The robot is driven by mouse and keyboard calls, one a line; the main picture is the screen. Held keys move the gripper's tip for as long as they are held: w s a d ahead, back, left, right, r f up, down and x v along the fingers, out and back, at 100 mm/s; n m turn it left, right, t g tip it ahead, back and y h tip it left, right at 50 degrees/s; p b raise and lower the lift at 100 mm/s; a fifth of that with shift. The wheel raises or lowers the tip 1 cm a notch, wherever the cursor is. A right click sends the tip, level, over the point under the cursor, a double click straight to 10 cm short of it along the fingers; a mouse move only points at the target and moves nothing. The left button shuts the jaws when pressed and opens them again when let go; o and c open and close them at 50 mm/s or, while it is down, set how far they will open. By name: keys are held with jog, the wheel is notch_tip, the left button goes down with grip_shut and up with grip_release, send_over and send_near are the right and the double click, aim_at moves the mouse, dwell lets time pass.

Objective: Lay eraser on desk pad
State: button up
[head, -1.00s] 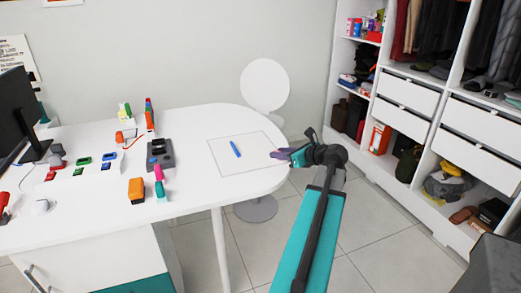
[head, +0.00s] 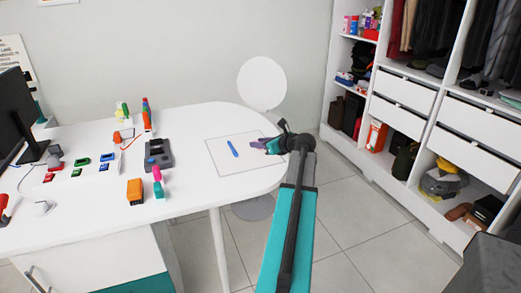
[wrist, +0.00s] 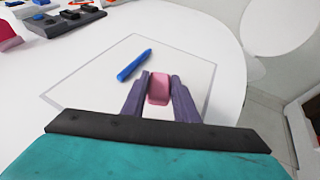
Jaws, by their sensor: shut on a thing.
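The desk pad (head: 222,160) is a pale, thin-outlined sheet on the white desk near its rounded right end. A blue pen or marker (head: 233,149) lies on it. My gripper (head: 264,146) is over the right part of the pad in the head view. In the wrist view, the purple fingers of my gripper (wrist: 159,92) are shut on a pink eraser (wrist: 159,88), with the pad (wrist: 92,83) behind and below it. The blue marker (wrist: 134,65) lies just left of the fingers there. I cannot tell whether the eraser touches the pad.
An orange block (head: 135,191), a pink and teal item (head: 158,180) and a dark grey holder (head: 158,154) stand left of the pad. A white round-backed chair (head: 262,84) is behind the desk. The open wardrobe (head: 410,100) is at right.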

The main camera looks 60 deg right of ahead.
aim_at(260, 150)
jog(key=shift+f+p, duration=0.3)
jog(key=shift+f, duration=1.45)
jog(key=shift+f, duration=0.15)
jog(key=o, duration=1)
jog(key=shift+o, duration=0.2)
jog(key=b+v, duration=0.1)
jog(key=v, duration=1.1)
